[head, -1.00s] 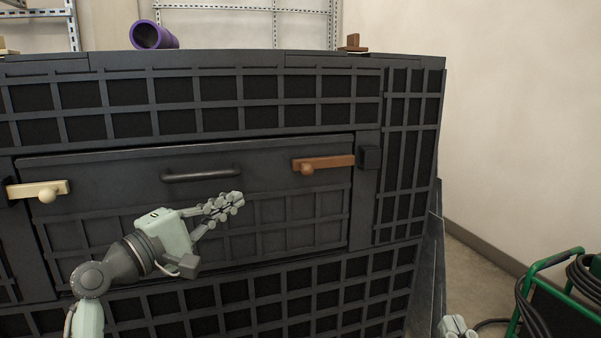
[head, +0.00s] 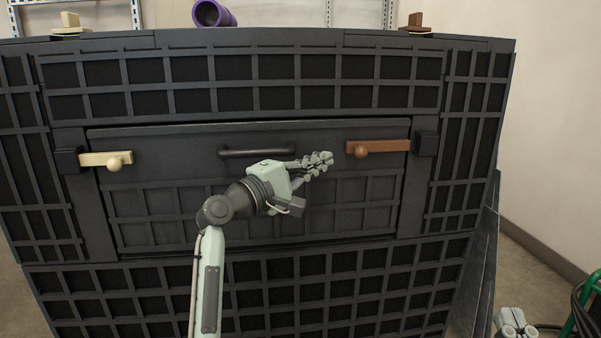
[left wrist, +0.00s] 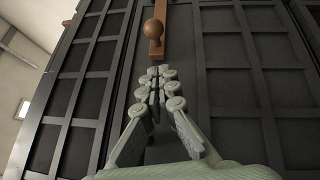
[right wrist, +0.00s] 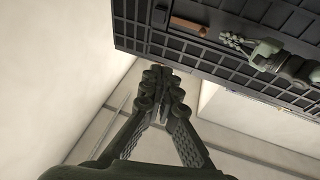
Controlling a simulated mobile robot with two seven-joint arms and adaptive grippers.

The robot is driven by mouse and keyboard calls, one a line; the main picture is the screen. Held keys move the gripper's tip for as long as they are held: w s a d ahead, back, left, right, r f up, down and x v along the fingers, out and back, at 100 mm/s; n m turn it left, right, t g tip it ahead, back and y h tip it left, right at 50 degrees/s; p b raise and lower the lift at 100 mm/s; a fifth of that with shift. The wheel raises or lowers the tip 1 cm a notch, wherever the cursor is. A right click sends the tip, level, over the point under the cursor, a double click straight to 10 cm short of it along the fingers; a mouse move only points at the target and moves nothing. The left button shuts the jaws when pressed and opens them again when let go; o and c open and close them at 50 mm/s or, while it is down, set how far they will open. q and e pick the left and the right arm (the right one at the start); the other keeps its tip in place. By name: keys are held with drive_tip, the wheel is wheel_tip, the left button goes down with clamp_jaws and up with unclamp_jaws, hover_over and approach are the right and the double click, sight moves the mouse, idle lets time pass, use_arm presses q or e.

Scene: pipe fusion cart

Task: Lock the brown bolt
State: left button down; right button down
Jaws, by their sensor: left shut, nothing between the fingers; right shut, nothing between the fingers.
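The brown bolt (head: 378,148) is a flat bar with a round knob at its left end, on the right of the cart's front panel. Its right end meets the dark keeper block (head: 425,144). The bolt also shows at the top of the left wrist view (left wrist: 154,30) and, small, in the right wrist view (right wrist: 188,26). My left gripper (head: 326,161) is shut and empty, a little left of and below the knob, apart from it. My right gripper (head: 515,322) is shut and empty, low at the right, away from the bolt; its fingers fill the right wrist view (right wrist: 158,80).
A cream bolt (head: 106,160) sits on the left of the panel. A dark handle (head: 256,152) is between the bolts. A purple pipe (head: 212,14) and a brown block (head: 416,22) are on top of the cart. A green-framed item stands at the right edge.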

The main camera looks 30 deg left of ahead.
sight(382, 149)
use_arm(q)
drive_tip(key=d, duration=0.1)
drive_tip(key=w+d, duration=0.1)
drive_tip(key=d, duration=0.1)
drive_tip(key=shift+w+d+r, duration=0.25)
drive_tip(key=shift+d+r, duration=0.1)
use_arm(e)
drive_tip(key=shift+s+a+r, duration=0.2)
drive_tip(key=shift+r, duration=0.2)
